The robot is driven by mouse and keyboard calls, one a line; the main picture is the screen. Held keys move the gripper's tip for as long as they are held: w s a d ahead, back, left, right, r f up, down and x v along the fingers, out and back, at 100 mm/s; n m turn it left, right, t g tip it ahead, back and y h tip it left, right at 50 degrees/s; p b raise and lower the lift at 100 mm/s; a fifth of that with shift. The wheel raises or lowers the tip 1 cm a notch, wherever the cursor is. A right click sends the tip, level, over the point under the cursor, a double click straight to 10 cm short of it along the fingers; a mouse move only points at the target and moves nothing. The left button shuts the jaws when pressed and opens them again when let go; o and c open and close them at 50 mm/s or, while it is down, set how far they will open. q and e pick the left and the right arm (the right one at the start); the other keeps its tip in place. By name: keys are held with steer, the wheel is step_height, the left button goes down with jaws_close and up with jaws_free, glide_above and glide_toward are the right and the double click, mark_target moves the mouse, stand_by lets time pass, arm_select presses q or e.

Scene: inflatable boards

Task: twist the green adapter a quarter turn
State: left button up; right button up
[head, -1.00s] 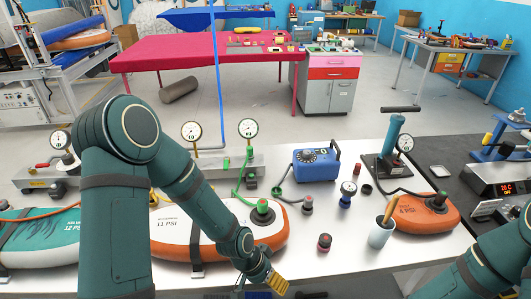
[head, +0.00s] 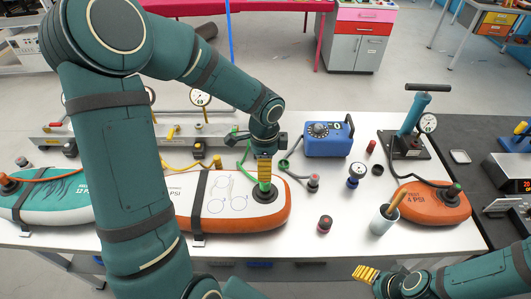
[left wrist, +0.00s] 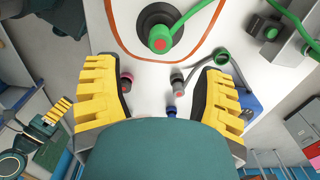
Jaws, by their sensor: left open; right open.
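The green adapter (head: 265,187) sits on the dark valve near the right end of the white and orange board (head: 283,213). My right gripper (head: 365,272) is open and empty by the table's front edge, away from the adapter.
Further right are a white cup (head: 381,221), an orange board (head: 425,207) and a hand pump (head: 411,120). Some white tabletop between them is clear.

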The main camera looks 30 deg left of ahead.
mark_target(265, 186)
arm_select(q)
step_height(265, 186, down, 9)
steer(key=shift+r+b, duration=0.1)
steer(key=shift+b, duration=0.55)
jaws_close()
